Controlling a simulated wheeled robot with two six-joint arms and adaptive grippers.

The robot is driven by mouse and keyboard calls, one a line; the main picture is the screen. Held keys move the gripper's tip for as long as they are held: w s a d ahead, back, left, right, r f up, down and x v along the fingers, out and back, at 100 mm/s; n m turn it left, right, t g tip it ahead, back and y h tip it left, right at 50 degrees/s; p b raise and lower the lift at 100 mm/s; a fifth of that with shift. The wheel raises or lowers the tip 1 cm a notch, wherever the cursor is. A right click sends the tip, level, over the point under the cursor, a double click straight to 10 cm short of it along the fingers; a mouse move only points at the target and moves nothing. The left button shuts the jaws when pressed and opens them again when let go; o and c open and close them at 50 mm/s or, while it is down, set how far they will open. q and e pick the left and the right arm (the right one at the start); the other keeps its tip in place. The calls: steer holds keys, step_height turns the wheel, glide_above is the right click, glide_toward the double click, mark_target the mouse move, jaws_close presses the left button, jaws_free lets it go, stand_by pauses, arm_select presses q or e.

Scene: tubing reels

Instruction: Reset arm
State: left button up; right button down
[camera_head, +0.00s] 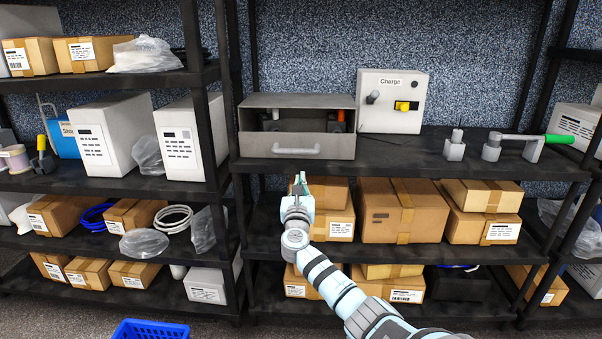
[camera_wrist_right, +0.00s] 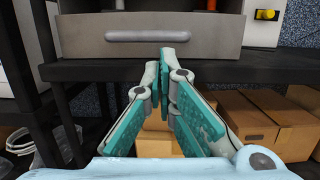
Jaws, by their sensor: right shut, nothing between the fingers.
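My right arm reaches up from the lower right in the head view. Its gripper (camera_head: 299,183) is in front of the shelving, just below the grey drawer box (camera_head: 297,146). In the right wrist view the gripper (camera_wrist_right: 166,62) shows its teal finger pads with the tips together, shut and empty. The drawer box's front and handle (camera_wrist_right: 148,37) lie just beyond the fingertips, apart from them as far as I can tell. My left gripper is not in either view.
The drawer box stands on a black shelf (camera_head: 400,160) next to a white charge box (camera_head: 392,100). A green-handled tool (camera_head: 558,139) lies to the right. Cardboard boxes (camera_head: 403,210) fill the shelf below. A blue basket (camera_head: 150,330) is on the floor at lower left.

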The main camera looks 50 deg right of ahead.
steer(key=shift+v, duration=0.85)
steer(key=shift+f, duration=0.1)
